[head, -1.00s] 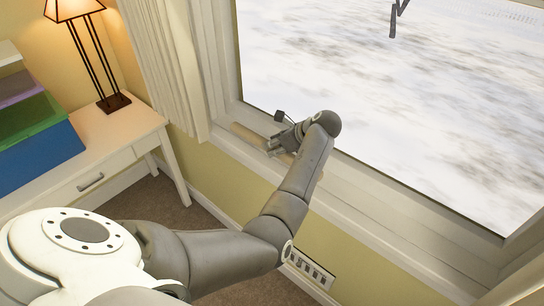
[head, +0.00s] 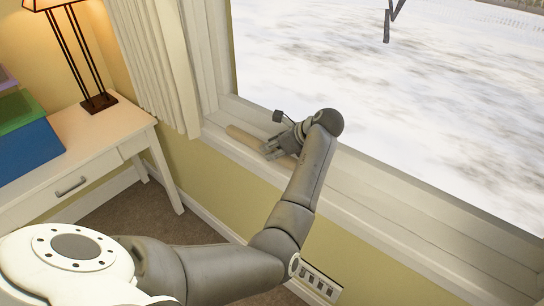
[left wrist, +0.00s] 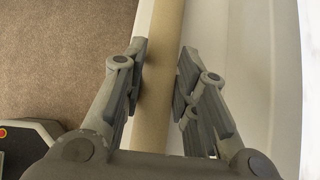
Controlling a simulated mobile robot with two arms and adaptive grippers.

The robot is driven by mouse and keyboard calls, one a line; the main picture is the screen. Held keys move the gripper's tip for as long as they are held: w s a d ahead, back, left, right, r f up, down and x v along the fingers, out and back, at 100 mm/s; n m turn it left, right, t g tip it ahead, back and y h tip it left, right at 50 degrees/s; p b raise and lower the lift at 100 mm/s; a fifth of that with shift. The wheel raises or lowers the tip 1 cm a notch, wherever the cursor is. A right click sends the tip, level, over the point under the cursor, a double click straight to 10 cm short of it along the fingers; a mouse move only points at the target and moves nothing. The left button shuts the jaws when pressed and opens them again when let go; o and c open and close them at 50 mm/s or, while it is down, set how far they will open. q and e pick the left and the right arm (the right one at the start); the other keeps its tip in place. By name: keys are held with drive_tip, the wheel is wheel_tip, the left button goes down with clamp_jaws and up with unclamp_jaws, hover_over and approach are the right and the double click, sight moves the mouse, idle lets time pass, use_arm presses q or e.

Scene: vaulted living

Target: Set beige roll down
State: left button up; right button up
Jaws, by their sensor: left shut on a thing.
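The beige roll (head: 243,136) is a long thin cylinder lying along the white window sill (head: 354,186) in the head view. My left gripper (head: 272,152) is at the roll, with its arm reaching in from the left and across to the sill. In the left wrist view the roll (left wrist: 163,60) runs lengthwise between the two fingers of my left gripper (left wrist: 160,85), which are shut on it. The sill shows beneath and beside the roll there. I cannot tell whether the roll rests fully on the sill. My right gripper is not in view.
A white desk (head: 97,145) with a lamp (head: 72,45) and stacked coloured boxes (head: 25,140) stands at the left. A curtain (head: 150,70) hangs beside the window (head: 400,100). The sill to the right of my arm is clear. Brown carpet (left wrist: 65,60) lies below.

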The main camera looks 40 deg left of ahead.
use_arm(q)
drive_tip(key=shift+f, duration=0.15)
drive_tip(key=shift+f, duration=0.1)
drive_tip(key=o, duration=1.1)
drive_tip(key=shift+f, duration=0.1)
drive_tip(key=shift+c, duration=0.2)
drive_tip(key=v, duration=1.2)
drive_tip(key=shift+s+r, duration=0.1)
drive_tip(key=shift+r, duration=0.1)
